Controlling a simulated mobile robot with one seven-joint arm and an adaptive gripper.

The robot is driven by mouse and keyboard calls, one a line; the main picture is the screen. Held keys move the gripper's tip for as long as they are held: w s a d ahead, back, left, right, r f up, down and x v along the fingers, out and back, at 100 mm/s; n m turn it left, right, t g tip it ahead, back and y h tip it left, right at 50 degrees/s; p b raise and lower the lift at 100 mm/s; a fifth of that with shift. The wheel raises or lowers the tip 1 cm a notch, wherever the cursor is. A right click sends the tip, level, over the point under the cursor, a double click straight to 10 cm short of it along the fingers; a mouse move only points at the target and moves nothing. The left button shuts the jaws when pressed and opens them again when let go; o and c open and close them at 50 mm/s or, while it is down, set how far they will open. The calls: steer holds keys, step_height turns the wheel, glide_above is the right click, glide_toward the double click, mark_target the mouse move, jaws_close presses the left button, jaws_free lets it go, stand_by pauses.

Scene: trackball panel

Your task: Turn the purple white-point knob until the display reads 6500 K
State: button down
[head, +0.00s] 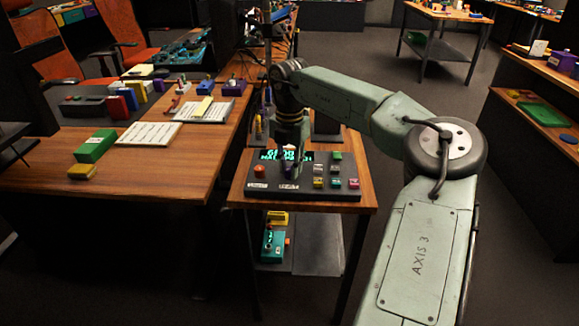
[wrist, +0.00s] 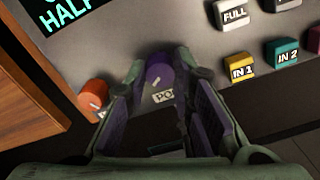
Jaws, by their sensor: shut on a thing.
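The purple knob (wrist: 159,70) stands on the grey panel (wrist: 130,35), above a white label that starts "PO". My gripper (wrist: 162,84) has a finger on each side of the knob and is shut on it. In the head view, my gripper (head: 289,165) reaches down to the panel (head: 300,189), and the knob is hard to make out there. The display (head: 268,156) has cyan text, partly hidden by my gripper. Its upper line cannot be read for sure. In the wrist view only a corner of the display (wrist: 62,14) shows, with "HALF" on the lower line.
An orange knob (wrist: 94,93) stands close to the left of my gripper. Several coloured buttons, such as yellow IN 1 (wrist: 239,67) and teal IN 2 (wrist: 285,50), stand to the right. The panel sits on a small wooden table (head: 350,202) beside a larger cluttered desk (head: 150,185).

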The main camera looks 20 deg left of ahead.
mark_target(289, 169)
steer(key=shift+m, duration=0.3)
stand_by(0.4)
steer(key=c, duration=1.4)
jaws_free()
steer(key=shift+o, duration=0.2)
step_height(289, 169, up, 12)
